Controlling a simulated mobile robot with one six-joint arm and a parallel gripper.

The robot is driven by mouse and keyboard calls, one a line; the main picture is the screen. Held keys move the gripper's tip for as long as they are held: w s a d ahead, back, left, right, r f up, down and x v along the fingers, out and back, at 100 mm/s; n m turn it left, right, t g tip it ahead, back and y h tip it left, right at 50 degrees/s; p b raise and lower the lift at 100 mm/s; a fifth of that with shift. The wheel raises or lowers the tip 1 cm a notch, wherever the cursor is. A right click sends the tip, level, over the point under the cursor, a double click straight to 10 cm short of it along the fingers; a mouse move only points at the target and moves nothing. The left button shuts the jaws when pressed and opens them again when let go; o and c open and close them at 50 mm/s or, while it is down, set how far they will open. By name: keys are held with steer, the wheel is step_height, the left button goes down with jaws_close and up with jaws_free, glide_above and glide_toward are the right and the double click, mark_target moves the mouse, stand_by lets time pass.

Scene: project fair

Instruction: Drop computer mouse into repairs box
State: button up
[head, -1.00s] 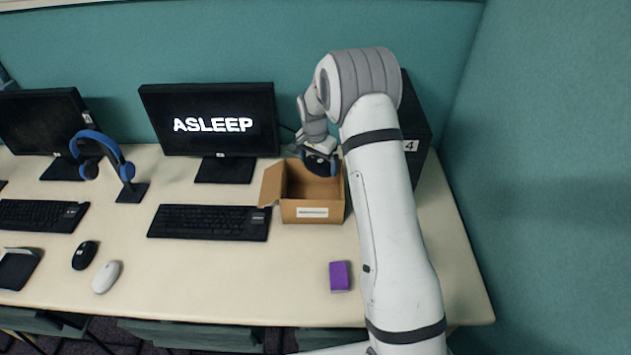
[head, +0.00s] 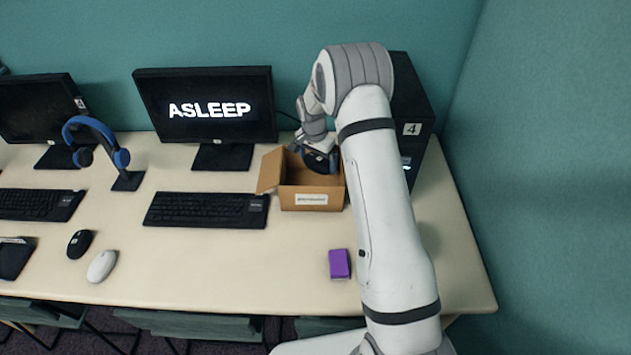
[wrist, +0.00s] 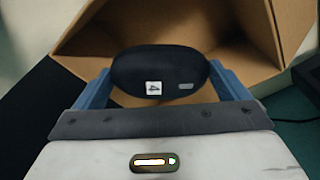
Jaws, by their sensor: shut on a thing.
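My gripper (wrist: 160,88) is shut on a black computer mouse (wrist: 150,66), with one blue finger on each side of it. In the head view the held mouse (head: 318,162) is over the opening of the cardboard repairs box (head: 311,200), near its back right part. The box has a white label on its front, too small to read, and its left flap stands out open. In the wrist view the box (wrist: 245,72) lies beyond and below the mouse, and its inside shows in part. My arm hides the box's right edge in the head view.
A monitor reading ASLEEP (head: 205,106) and a keyboard (head: 205,210) are left of the box. A black computer tower (head: 412,120) is behind my arm. A purple block (head: 340,264), a white mouse (head: 102,266) and another black mouse (head: 80,244) lie nearer. The desk between is clear.

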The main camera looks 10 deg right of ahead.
steer(key=o, duration=0.6)
steer(key=shift+r, duration=0.1)
steer(key=shift+o, duration=0.2)
steer(key=r, duration=0.2)
steer(key=r+b, duration=0.1)
steer(key=r, duration=0.4)
steer(key=shift+s+a+r, duration=0.35)
steer(key=shift+s, duration=0.05)
